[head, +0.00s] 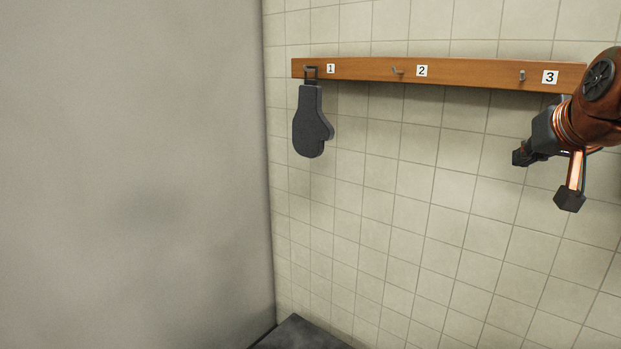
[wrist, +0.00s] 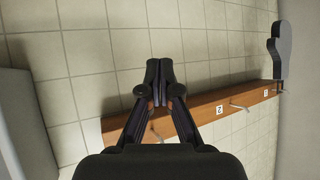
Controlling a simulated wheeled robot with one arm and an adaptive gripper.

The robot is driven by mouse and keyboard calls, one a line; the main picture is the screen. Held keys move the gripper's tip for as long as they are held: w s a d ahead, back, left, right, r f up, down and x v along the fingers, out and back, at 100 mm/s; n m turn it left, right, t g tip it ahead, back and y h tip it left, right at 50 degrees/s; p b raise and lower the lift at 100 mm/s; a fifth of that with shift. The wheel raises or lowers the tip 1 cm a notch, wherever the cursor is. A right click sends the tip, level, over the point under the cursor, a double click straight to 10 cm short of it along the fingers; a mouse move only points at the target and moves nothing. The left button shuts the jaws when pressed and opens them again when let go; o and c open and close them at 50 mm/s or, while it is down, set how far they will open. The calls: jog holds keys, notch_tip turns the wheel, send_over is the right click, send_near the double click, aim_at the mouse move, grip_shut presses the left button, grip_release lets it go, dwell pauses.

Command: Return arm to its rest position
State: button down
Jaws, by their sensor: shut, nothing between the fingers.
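My gripper (wrist: 159,72) is shut and empty in the wrist view, its two fingertips together in front of the tiled wall. In the head view my gripper (head: 521,155) is at the right, below the hook by number 3 and apart from the rail as far as I can tell. A wooden rail (head: 455,73) with numbered hooks runs along the wall; it also crosses the wrist view (wrist: 203,112). A dark grey oven mitt (head: 309,125) hangs from the hook by number 1, and it shows at the upper right of the wrist view (wrist: 281,50).
The hooks by number 2 (head: 397,70) and number 3 (head: 521,76) are bare and stick out from the rail. A large plain grey surface (head: 130,170) fills the left. A dark flat top (head: 300,335) shows at the bottom. The tiled wall (head: 420,220) below the rail is clear.

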jog(key=s+a+f+n+g+y+p, duration=0.1)
jog(key=s+a+f+g+p, duration=0.25)
jog(key=a+f, duration=0.4)
jog(key=s+a+f+n+g+y+p, duration=0.2)
jog(key=s+a+f+g+p, duration=0.1)
jog(key=s+a+f+p, duration=0.4)
jog(key=s+a+f+g+p, duration=0.2)
jog(key=s+f+g, duration=0.1)
jog(key=s, duration=0.5)
jog(key=s+a+f+g+p, duration=0.2)
jog(key=s+a+f+g, duration=0.1)
jog(key=s, duration=0.5)
jog(key=shift+s+a+f+n, duration=0.2)
jog(key=shift+a+f+n, duration=0.2)
jog(key=shift+f, duration=0.1)
jog(key=shift+d+g, duration=0.15)
jog(key=shift+g, duration=0.1)
